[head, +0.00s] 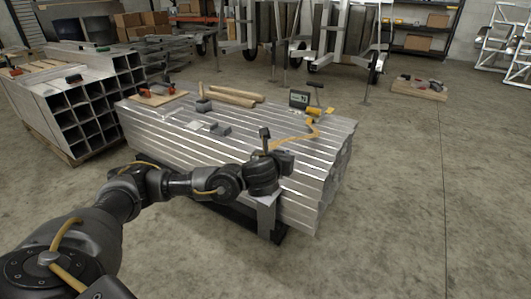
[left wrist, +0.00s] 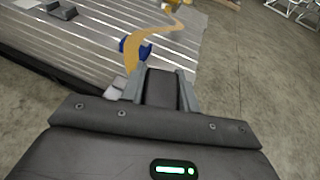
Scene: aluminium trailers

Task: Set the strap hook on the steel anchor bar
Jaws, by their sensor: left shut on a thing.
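My left gripper (head: 266,148) is over the near edge of the stacked aluminium beams, at the end of my outstretched arm. In the left wrist view its fingers (left wrist: 161,76) are shut on the strap hook. The strap (head: 293,139) runs back across the beams to a yellow ratchet (head: 314,112). I cannot make out the anchor bar for certain. My right gripper is out of view.
The aluminium beam stack (head: 170,124) fills the middle, with a small display box (head: 299,99), wooden rollers (head: 235,96) and grey blocks on top. Square tubes (head: 75,118) stand at the left. A board with tools (head: 419,90) lies on the floor.

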